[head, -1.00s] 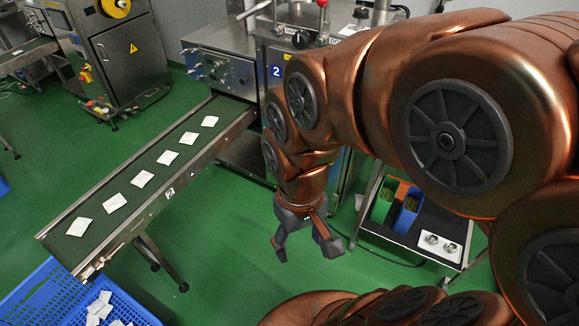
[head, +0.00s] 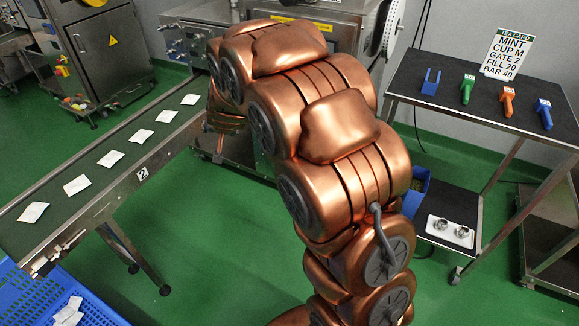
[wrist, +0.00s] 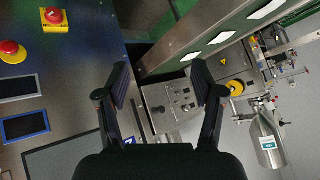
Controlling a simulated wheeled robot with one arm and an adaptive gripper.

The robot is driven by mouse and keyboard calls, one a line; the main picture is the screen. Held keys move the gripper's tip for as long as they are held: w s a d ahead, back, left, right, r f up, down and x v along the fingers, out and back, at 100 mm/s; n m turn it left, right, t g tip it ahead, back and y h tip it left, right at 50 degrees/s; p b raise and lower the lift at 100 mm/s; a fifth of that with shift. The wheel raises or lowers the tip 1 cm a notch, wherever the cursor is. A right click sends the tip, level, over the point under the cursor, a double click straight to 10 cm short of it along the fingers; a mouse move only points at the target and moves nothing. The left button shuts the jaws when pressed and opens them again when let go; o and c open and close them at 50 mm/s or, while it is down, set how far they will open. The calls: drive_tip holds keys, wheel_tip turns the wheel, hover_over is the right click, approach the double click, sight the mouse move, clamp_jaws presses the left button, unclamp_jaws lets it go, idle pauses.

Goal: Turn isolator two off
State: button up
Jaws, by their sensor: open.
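My gripper (wrist: 160,88) is open and empty in the wrist view; my arm hides it in the head view. Two red controls on yellow show on a dark machine panel to its left in the wrist view: a red knob on a square yellow plate (wrist: 54,18) and a round red button (wrist: 11,50). I cannot tell which, if either, is isolator two. Both are apart from the fingers. A steel control box with knobs (wrist: 166,106) appears between the fingers, farther off. It also shows in the head view (head: 187,40). Conveyor two (head: 142,174) carries a "2" label.
White teabags lie along the conveyor. A blue crate (head: 45,300) stands at lower left. A black-topped table (head: 440,90) at right holds coloured tools and a tea card (head: 507,52). A white tray with two cups (head: 450,231) sits below. Green floor is open between.

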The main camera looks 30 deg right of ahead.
drive_tip(key=w+d+f+m+t+h+b, duration=0.1)
drive_tip(key=w+d+f+m+h+b, duration=0.15)
drive_tip(key=w+d+f+b, duration=0.5)
drive_tip(key=w+d+f+m+t+h+b, duration=0.1)
drive_tip(key=w+d+f+m+h+b, duration=0.2)
drive_tip(key=f, duration=0.7)
drive_tip(key=s+d+f+m+g+h+b, duration=0.3)
drive_tip(key=d+f+h+b, duration=0.6)
drive_tip(key=d+f, duration=0.7)
drive_tip(key=shift+m+t, duration=0.25)
drive_tip(key=shift+t, duration=0.35)
drive_tip(key=shift+w+d+f+b, duration=0.25)
drive_tip(key=shift+w+d+b, duration=0.15)
drive_tip(key=shift+w+d, duration=0.25)
drive_tip(key=shift+w+d+f+b, duration=0.25)
drive_tip(key=shift+w+d+b, duration=0.15)
drive_tip(key=shift+w+d, duration=0.3)
drive_tip(key=shift+w+d+f+b, duration=0.25)
drive_tip(key=shift+w+d+b, duration=0.15)
drive_tip(key=shift+w+d, duration=0.25)
drive_tip(key=c, duration=1.1)
drive_tip(key=shift+r, duration=0.1)
drive_tip(key=shift+c, duration=0.2)
